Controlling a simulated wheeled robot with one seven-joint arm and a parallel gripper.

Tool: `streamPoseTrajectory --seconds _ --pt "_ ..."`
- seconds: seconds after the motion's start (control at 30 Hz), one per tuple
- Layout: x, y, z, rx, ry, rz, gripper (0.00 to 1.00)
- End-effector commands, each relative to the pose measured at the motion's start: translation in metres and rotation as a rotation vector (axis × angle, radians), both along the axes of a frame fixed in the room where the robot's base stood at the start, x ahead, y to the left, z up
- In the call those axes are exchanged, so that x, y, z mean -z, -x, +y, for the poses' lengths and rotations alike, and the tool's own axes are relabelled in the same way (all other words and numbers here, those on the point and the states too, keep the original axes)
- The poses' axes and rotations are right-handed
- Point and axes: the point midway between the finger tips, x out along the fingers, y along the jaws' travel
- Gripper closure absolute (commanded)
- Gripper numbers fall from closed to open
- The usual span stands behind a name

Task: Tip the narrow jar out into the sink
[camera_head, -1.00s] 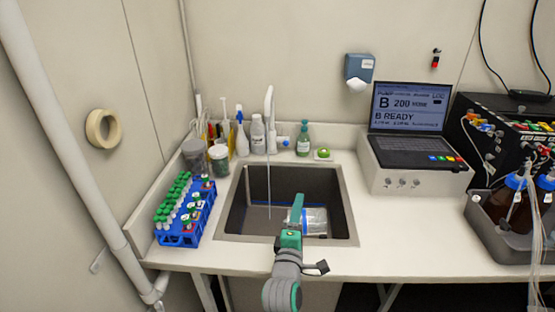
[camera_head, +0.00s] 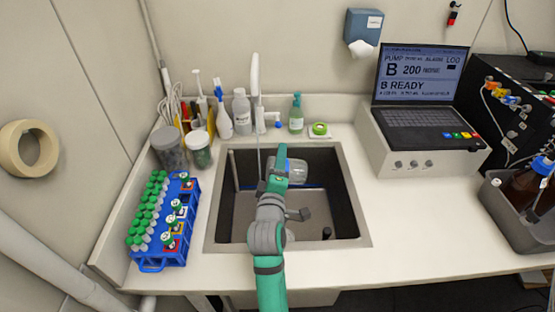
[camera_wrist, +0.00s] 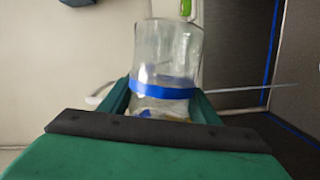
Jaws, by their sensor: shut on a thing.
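The narrow jar (camera_head: 292,168) is clear glass and is held roughly on its side above the far part of the sink (camera_head: 362,238). In the wrist view the jar (camera_wrist: 168,55) has a blue band, and a little yellowish matter shows near the jaws. My gripper (camera_head: 277,165) is shut on the jar; in the wrist view its green fingers (camera_wrist: 160,100) stand on both sides of it. Part of the jar is hidden behind my gripper in the head view. The dark sink basin lies below.
A tap (camera_head: 255,75) runs a thin stream close beside my gripper. Bottles, a grey-lidded jar (camera_head: 168,148) and a green-filled jar (camera_head: 199,150) stand behind and left. A blue tube rack (camera_head: 150,264) is left of the sink. A laptop unit (camera_head: 425,150) stands right; counter before it is clear.

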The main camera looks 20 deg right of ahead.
Motion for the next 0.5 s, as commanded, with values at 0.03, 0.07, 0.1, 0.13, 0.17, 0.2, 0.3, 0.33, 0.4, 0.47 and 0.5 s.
streamPoseTrajectory --seconds 0.03,0.07,0.1,0.13,0.17,0.2,0.3,0.33,0.4,0.47,0.5 --pt "-0.0025 0.0000 -0.0006 0.000 -0.047 -0.014 0.71" --pt "-0.0032 0.0001 -0.0008 0.000 -0.084 -0.022 0.71" --pt "-0.0041 0.0001 -0.0013 -0.001 -0.138 -0.035 0.71" --pt "-0.0051 0.0002 -0.0017 0.000 -0.180 -0.045 0.71" --pt "-0.0060 0.0002 -0.0021 0.000 -0.223 -0.055 0.71" --pt "-0.0072 0.0004 -0.0025 -0.001 -0.281 -0.069 0.71" --pt "-0.0094 0.0009 -0.0040 0.000 -0.424 -0.102 0.71" --pt "-0.0104 0.0009 -0.0043 -0.001 -0.467 -0.112 0.71" --pt "-0.0114 0.0011 -0.0058 0.000 -0.572 -0.136 0.71" --pt "-0.0116 0.0014 -0.0069 0.000 -0.667 -0.158 0.71" --pt "-0.0121 0.0016 -0.0079 -0.002 -0.730 -0.172 0.71"
